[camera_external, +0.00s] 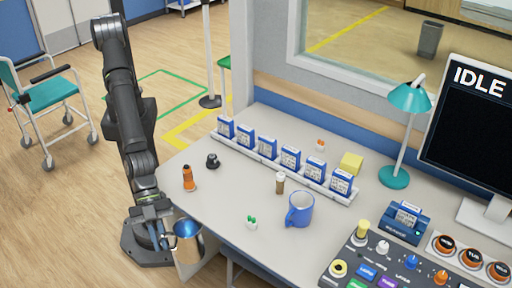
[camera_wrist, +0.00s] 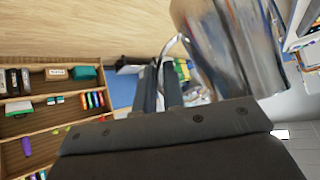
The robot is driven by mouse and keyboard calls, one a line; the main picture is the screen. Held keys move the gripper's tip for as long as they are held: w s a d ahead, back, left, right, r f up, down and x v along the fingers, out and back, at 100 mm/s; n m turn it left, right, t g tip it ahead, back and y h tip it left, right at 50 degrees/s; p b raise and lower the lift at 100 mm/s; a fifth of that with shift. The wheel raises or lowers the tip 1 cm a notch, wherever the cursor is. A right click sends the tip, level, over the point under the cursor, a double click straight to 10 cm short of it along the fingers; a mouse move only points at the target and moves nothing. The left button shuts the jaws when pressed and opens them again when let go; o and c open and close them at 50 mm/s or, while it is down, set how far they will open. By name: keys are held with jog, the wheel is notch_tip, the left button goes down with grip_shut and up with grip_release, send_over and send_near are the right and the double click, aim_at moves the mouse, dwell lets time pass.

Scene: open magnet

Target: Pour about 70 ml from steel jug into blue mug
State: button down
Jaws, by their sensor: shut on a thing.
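The steel jug (camera_external: 188,249) is at the near left edge of the desk, beside my arm's base, and looks roughly upright with a blue inside at its mouth. My gripper (camera_external: 161,232) is shut on the jug's handle side. In the wrist view the shiny jug (camera_wrist: 235,45) fills the upper right, with its handle at the fingers of my gripper (camera_wrist: 165,85). The blue mug (camera_external: 299,210) stands upright on the desk to the right of the jug, its handle at its left. The contents of both vessels cannot be made out.
A small brown bottle (camera_external: 280,183) stands just behind the mug. A row of blue-and-white boxes (camera_external: 290,158) is farther back. A control panel (camera_external: 385,265) lies right of the mug.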

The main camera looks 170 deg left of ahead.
jog(key=w+a+f+n+g+y, duration=0.1)
jog(key=a+n+y, duration=0.1)
jog(key=a, duration=0.7)
jog(key=a+f+n+g+y, duration=0.1)
jog(key=a+f+n, duration=0.1)
jog(key=a, duration=0.7)
jog(key=w+a+f+n+g+y, duration=0.1)
jog(key=a+n, duration=0.3)
jog(key=a, duration=0.5)
jog(key=shift+w+a+f+g+y, duration=0.15)
jog(key=shift+w+f+g+y, duration=0.2)
jog(key=shift+y, duration=0.45)
jog(key=shift+s+r, duration=0.1)
